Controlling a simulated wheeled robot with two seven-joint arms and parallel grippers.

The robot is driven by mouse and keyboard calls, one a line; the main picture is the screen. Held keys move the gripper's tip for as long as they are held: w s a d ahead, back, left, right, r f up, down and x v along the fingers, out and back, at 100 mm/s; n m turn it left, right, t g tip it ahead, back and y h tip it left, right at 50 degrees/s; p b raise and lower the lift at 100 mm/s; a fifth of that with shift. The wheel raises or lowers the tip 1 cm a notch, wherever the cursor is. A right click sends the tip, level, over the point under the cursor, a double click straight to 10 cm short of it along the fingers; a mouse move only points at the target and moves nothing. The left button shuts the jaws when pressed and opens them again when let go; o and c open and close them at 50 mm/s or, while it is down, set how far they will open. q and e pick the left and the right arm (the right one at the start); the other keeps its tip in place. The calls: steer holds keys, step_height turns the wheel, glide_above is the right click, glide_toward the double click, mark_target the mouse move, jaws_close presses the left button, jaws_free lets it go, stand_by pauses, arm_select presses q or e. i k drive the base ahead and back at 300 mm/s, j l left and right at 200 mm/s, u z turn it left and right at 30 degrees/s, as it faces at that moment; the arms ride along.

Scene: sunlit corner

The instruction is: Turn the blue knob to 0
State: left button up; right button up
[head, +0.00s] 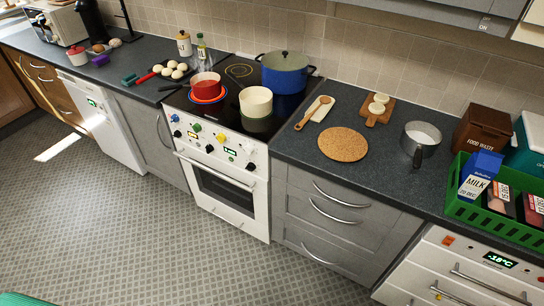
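The white cooker (222,199) stands in the middle of the counter run, with several small knobs on its sloping front panel. A blue knob (175,118) seems to sit at the panel's left end; its pointer and markings are too small to read. A green knob (196,127) and a yellow knob (221,138) are farther right, among dark knobs and small green displays. Neither of my grippers is in view.
On the black hob, a red pot (206,84) stands over a glowing red ring, beside a cream pot (256,101) and a large blue pot (285,72). Open tiled floor (120,225) lies in front. A green crate (495,218) is at right.

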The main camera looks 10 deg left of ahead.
mark_target(175, 118)
steer(key=j+z, duration=0.1)
steer(key=j, duration=1.05)
steer(key=j+z, duration=0.15)
steer(key=j, duration=0.95)
steer(key=i+j+z, duration=0.1)
steer(key=i+j, duration=0.15)
steer(key=i+j+z, duration=0.1)
steer(key=j, duration=0.35)
steer(key=i+j+z, duration=0.1)
steer(key=i+j, duration=0.2)
steer(key=i+j+z, duration=0.1)
steer(key=j, duration=0.35)
steer(key=i, duration=0.1)
